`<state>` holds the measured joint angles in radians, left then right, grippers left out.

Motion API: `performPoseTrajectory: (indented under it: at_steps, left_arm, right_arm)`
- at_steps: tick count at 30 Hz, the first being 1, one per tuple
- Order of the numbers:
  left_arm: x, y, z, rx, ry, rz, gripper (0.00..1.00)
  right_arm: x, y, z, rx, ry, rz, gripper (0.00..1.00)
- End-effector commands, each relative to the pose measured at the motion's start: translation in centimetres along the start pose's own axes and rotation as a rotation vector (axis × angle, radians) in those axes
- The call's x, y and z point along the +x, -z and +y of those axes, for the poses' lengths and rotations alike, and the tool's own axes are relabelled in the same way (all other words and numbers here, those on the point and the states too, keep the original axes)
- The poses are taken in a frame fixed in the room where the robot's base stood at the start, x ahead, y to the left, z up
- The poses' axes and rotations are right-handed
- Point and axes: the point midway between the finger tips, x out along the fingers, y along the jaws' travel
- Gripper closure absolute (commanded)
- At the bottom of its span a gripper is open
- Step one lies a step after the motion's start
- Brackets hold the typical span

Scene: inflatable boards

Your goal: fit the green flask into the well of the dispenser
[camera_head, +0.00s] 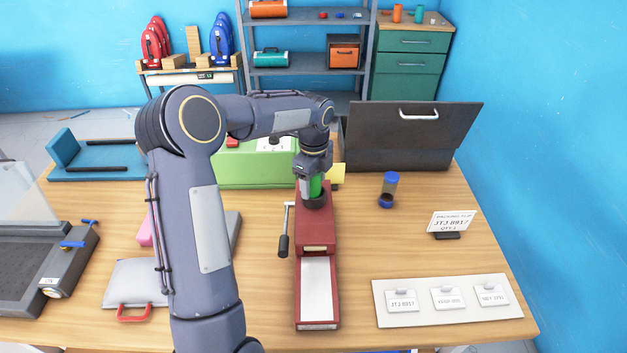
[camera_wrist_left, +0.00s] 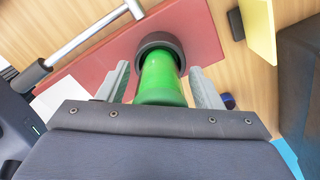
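The green flask (camera_head: 316,187) stands with its lower end inside the dark ring of the well (camera_head: 314,202) on top of the red dispenser (camera_head: 317,232). In the left wrist view the flask (camera_wrist_left: 160,80) looks upright in the dark ring (camera_wrist_left: 160,42); how deep it sits is hidden. My left gripper (camera_head: 309,182) is above the well with its fingers around the flask. In the wrist view, this gripper (camera_wrist_left: 161,86) is open, with a gap showing between each finger and the flask. My right gripper is not in view.
A crank handle (camera_head: 284,243) sticks out left of the dispenser. A green box (camera_head: 245,172) and a black case (camera_head: 405,140) stand behind.

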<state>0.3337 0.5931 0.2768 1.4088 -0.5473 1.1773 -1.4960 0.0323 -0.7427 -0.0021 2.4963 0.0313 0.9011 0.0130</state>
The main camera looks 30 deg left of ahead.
Motion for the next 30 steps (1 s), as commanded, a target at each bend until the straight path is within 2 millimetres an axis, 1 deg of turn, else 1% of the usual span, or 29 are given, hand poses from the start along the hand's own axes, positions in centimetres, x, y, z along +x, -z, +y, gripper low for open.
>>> performPoseTrajectory:
  at_steps: [8,11,14,21,24,25,27,30]
  left_arm:
    - [-0.1,0.0,0.0,0.000,0.001,0.000,0.39]
    - [-0.9,0.0,0.0,0.000,0.002,0.000,0.39]
    - [-2.6,0.0,0.0,0.000,0.003,-0.001,0.39]
    - [-7.8,-0.1,0.0,0.000,0.002,-0.001,0.39]
    - [-9.7,0.0,-0.1,0.000,0.002,-0.001,0.39]
    - [-10.1,0.0,-0.1,0.001,0.002,-0.001,0.39]
    - [-10.5,0.0,-0.1,0.000,0.004,-0.001,0.39]
    - [-11.6,0.0,-0.1,-0.001,0.003,-0.001,0.39]
  right_arm:
    - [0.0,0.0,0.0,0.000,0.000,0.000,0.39]
    - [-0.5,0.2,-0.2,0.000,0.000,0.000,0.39]
    - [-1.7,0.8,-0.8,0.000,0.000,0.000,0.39]
    - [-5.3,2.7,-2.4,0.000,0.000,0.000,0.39]
    - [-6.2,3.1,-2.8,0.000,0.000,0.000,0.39]
    - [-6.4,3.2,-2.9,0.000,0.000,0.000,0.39]
    - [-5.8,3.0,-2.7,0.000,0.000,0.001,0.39]
    - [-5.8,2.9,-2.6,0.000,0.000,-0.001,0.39]
